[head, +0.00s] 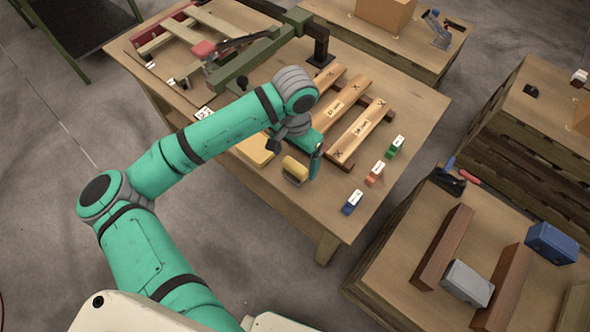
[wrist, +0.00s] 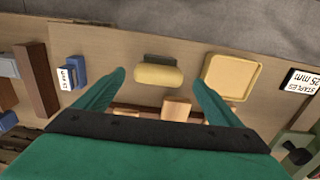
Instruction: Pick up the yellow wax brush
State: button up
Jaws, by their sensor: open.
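The yellow wax brush (head: 294,169) lies on the wooden workbench near its front edge, its rounded yellow part joined to a dark grey-green block. In the wrist view the brush (wrist: 157,75) appears between the fingertips, apart from both fingers. My gripper (head: 315,167) is open and empty, pointing down just right of the brush in the head view. In the wrist view my gripper (wrist: 159,78) shows both green fingers spread wide. How high the fingertips are above the bench is hard to tell.
A shallow yellow tray (head: 256,150) lies left of the brush. Blue (head: 352,202), orange (head: 375,173) and green (head: 395,147) labelled items stand to the right. Wooden slats (head: 358,133) lie behind. A green lever tool (head: 245,66) stands at the back left.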

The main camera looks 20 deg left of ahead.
aim_at(295, 172)
jog(key=shift+d+f, duration=0.1)
jog(key=shift+f, duration=3.6)
jog(key=c, duration=1.2)
